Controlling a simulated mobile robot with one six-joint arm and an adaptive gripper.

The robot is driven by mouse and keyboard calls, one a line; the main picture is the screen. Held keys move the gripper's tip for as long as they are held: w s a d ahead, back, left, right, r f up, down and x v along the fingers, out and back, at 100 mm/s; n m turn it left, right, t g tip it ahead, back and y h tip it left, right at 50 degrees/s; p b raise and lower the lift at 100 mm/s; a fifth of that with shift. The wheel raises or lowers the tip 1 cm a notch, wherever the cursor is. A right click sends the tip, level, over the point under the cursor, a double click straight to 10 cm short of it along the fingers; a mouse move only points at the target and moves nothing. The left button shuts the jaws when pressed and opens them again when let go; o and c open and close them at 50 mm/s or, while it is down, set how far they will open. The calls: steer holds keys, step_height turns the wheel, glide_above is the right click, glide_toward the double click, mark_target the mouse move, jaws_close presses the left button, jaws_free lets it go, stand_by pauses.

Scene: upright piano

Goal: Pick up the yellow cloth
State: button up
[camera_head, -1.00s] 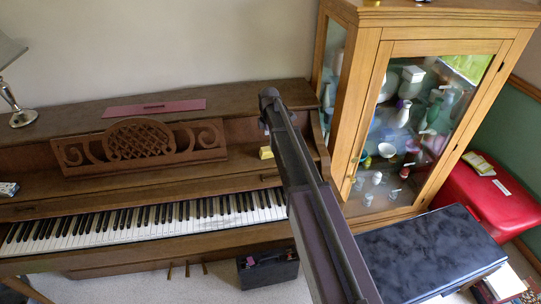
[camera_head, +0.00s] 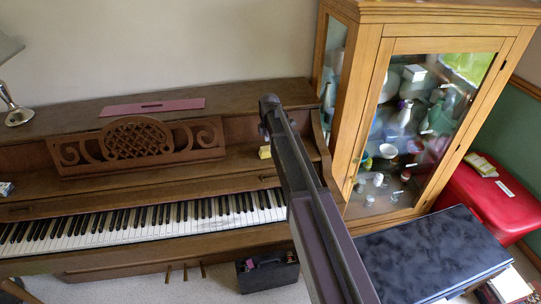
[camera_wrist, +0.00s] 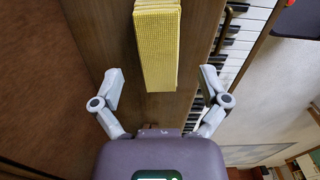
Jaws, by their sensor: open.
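The yellow cloth (camera_head: 265,152) lies on the piano's wooden ledge above the right end of the keys, partly hidden behind my arm in the head view. In the wrist view the yellow cloth (camera_wrist: 157,45) looks like a folded, textured stack. It sits ahead of my gripper (camera_wrist: 161,88), roughly centred between the two fingers. The fingers are spread apart and hold nothing. The near end of the cloth reaches about level with the fingertips in the picture; I cannot tell the depth between them. In the head view the gripper itself is hidden by my arm.
The upright piano (camera_head: 60,190) has a carved music stand (camera_head: 137,140) left of the cloth. A glass-door cabinet (camera_head: 372,110) stands close on the right. A lamp (camera_head: 12,100) and a flat reddish item (camera_head: 152,107) are on the piano top. A dark bench (camera_head: 430,255) is in front of the cabinet.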

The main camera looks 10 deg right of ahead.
steer(key=shift+f+b, duration=0.8)
steer(key=shift+f, duration=0.3)
steer(key=c, duration=1.2)
